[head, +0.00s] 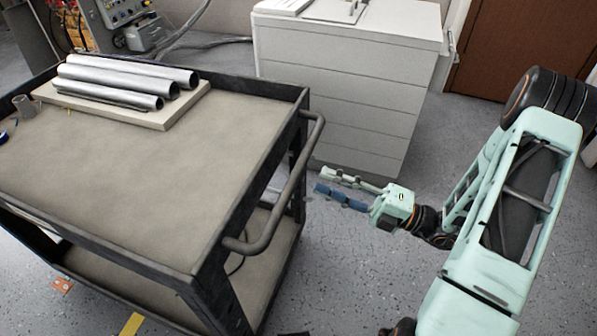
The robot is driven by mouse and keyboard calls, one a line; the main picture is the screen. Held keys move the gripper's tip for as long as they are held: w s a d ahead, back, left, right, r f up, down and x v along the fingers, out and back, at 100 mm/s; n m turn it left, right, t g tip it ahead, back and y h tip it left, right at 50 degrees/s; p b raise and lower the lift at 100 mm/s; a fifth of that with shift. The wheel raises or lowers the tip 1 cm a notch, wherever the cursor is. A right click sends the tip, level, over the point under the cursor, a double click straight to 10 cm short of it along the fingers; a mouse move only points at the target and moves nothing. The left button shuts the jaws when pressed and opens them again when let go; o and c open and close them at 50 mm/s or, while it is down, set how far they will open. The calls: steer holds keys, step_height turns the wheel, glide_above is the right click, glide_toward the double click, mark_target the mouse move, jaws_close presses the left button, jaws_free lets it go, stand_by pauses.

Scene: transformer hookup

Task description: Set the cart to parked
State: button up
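The cart (190,180) is a dark-framed two-shelf trolley with a beige top, filling the left half of the head view. Its dark tubular handle (290,190) is on its right end. My gripper (328,182) is to the right of the handle, pointing left towards it. Its two fingers, one pale green and one blue, are spread apart with nothing visible between them. A gap of floor shows between the fingertips and the handle. The cart's wheels are hidden or out of view.
Several metal tubes (125,78) lie on a board on the cart's top. A white drawer cabinet (345,85) stands behind the cart and gripper. A brown door (525,50) is at the back right. Yellow tape (132,325) marks the floor at the front. Speckled floor is clear around my gripper.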

mark_target(298, 172)
steer(key=b+x, duration=0.1)
steer(key=x, duration=0.6)
steer(key=shift+a, duration=0.3)
steer(key=shift+c, duration=0.5)
jaws_close()
